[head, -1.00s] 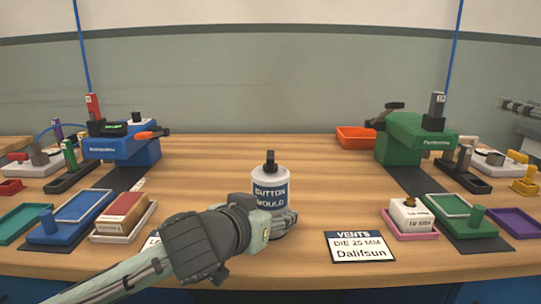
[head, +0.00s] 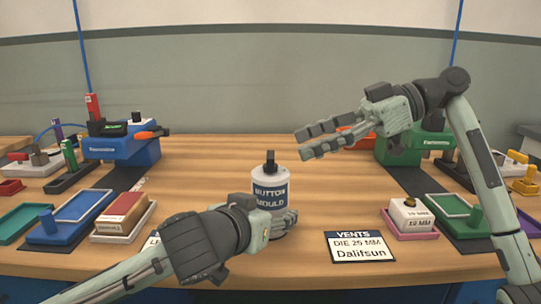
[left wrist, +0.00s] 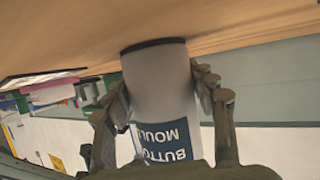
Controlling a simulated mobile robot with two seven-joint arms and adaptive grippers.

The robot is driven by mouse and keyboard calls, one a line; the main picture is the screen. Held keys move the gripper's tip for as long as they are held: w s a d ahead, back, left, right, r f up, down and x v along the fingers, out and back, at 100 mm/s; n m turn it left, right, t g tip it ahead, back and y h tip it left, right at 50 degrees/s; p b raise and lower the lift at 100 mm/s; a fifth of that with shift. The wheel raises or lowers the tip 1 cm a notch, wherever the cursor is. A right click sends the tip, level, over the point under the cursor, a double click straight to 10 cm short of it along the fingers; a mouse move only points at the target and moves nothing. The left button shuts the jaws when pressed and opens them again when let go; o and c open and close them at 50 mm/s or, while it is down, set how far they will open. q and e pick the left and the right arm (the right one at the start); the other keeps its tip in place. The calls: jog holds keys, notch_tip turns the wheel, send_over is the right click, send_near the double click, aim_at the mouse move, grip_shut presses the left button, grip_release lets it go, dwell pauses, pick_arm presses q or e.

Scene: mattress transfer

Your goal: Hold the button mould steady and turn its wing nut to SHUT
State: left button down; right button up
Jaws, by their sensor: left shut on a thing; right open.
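The button mould (head: 271,190) is a white cylinder with a dark blue label, standing upright on the middle of the table. Its black wing nut (head: 271,160) sticks up from the top. My left gripper (head: 275,222) is shut on the lower part of the mould. In the left wrist view the mould (left wrist: 160,90) appears upside down between the two fingers of my left gripper (left wrist: 165,95). My right gripper (head: 309,142) is open and empty, up and to the right of the wing nut, with its fingers pointing left. The wing nut is hidden in the left wrist view.
A blue machine (head: 125,147) stands at left; a green machine (head: 402,150) is partly behind my right arm. Trays line both sides. The table behind the mould is clear.

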aim_at(270, 154)
pick_arm(q)
jog(key=shift+r, duration=0.1)
pick_arm(e)
jog(key=x, duration=0.7)
jog(key=shift+a+f, duration=0.1)
jog(key=shift+a, duration=0.25)
jog(key=shift+c, duration=0.4)
jog(key=c, duration=1.1)
